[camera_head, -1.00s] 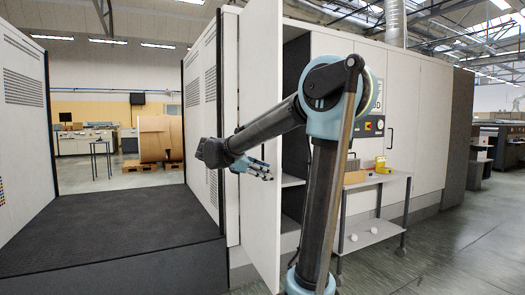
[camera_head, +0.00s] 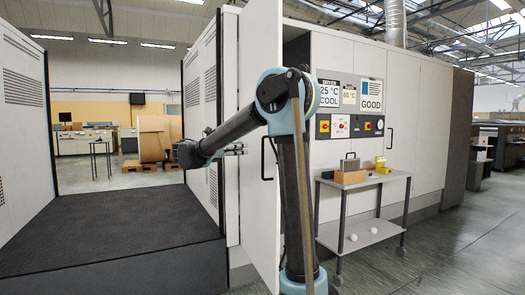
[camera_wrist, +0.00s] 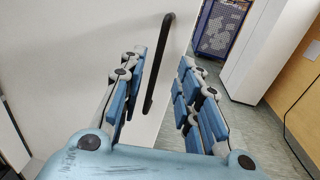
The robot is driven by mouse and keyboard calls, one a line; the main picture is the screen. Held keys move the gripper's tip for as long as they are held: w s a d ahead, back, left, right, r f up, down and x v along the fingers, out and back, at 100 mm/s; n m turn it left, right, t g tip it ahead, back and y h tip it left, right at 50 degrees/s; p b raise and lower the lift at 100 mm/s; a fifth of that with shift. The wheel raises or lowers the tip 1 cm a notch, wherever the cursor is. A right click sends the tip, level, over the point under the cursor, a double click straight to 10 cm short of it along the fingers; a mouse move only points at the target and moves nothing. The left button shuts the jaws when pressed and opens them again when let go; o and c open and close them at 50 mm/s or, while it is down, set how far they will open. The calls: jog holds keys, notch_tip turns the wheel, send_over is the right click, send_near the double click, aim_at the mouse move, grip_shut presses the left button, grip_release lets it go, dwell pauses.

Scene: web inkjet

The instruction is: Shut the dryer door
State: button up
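The dryer door (camera_head: 260,60) is a tall white panel. It stands open, sticking out from the front of the machine, with a dark gap beside it. My gripper (camera_head: 236,149) is at the left side of the door in the head view, with my arm crossing in front of the panel. In the wrist view my gripper (camera_wrist: 165,95) is open, its blue fingers apart. A black bar handle (camera_wrist: 160,55) on a white panel (camera_wrist: 110,25) shows between and beyond the fingers, closer to the left one. I cannot tell whether anything touches it.
A control panel (camera_head: 350,127) with a sign reading 25 °C COOL is right of the opening. A metal cart (camera_head: 375,236) stands below it. A dark raised platform (camera_head: 110,235) lies to the left. Open floor (camera_head: 450,255) is at the lower right.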

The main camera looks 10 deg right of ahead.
jog(key=x, duration=1.2)
jog(key=shift+d, duration=0.1)
jog(key=shift+c, duration=0.3)
grip_shut()
